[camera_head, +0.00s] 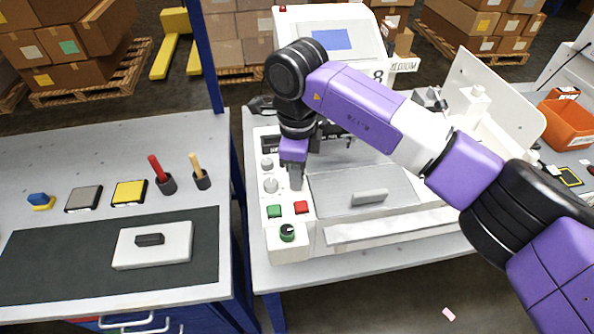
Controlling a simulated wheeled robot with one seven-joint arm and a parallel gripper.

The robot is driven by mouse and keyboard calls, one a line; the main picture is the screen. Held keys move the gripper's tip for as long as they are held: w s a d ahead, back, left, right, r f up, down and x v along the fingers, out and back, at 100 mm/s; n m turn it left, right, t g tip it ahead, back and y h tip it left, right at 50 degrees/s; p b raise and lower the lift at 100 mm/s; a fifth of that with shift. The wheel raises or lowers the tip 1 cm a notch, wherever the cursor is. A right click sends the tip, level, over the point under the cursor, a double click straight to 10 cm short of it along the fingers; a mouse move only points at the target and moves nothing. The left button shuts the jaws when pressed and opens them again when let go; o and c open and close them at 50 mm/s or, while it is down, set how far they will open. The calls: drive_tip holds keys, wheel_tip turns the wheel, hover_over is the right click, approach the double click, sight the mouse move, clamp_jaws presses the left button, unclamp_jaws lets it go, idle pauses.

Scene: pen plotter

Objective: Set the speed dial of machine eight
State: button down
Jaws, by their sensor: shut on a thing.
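Machine eight is a white machine (290,246) with a sign reading 8 (378,76) and a plate reading MEDIUM (404,65). Its left panel carries two pale grey dials, an upper one (267,163) and a lower one (270,185). Below them are a green button (274,211), a red button (302,207) and a dark green dial (287,232). My gripper (295,184) points down over the panel, just right of the pale dials. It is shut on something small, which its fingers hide. I cannot read which dial is the speed dial.
A grey lid with a handle (370,197) lies right of my gripper. A screen (332,40) stands behind, and my arm crosses the machine's right side. The left table holds a white block (152,245), coloured pads and two upright handles. An orange bin (567,123) is far right.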

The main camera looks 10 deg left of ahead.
drive_tip(key=shift+m, duration=2)
drive_tip(key=c, duration=1.5)
unclamp_jaws()
drive_tip(key=shift+o, duration=0.2)
drive_tip(key=shift+r, duration=0.1)
wheel_tip(320, 180, up, 8)
drive_tip(key=shift+f+b, duration=0.15)
drive_tip(key=shift+b, duration=0.45)
